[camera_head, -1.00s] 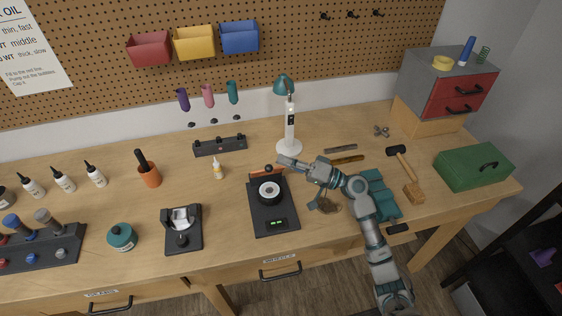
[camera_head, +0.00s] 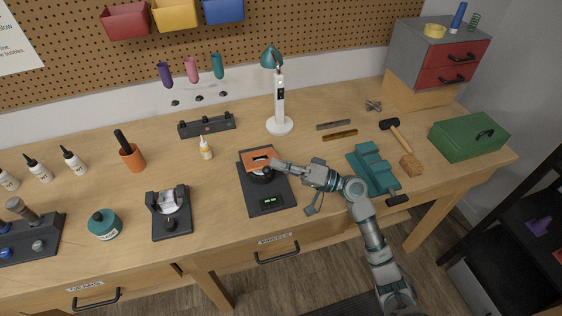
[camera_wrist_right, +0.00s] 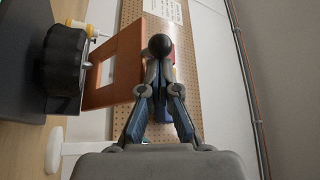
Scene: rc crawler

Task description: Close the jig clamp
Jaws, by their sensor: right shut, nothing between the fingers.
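The jig is a black base (camera_head: 265,206) with a small green readout, on the bench in the head view. A black ribbed round part (camera_wrist_right: 65,62) sits on it, partly covered in the head view. The jig clamp is an orange plate (camera_head: 259,156) with an opening, tilted over the round part; in the wrist view the plate (camera_wrist_right: 115,65) stands apart from it. My right gripper (camera_head: 274,165) is at the clamp's right edge. Its fingers (camera_wrist_right: 158,82) are shut and empty, close to a black ball knob (camera_wrist_right: 159,46); contact is unclear. My left gripper is not in view.
A white lamp (camera_head: 280,105) stands behind the jig. A small yellow bottle (camera_head: 206,149) and another black fixture (camera_head: 170,213) are to its left. Bench space in front of the jig is clear.

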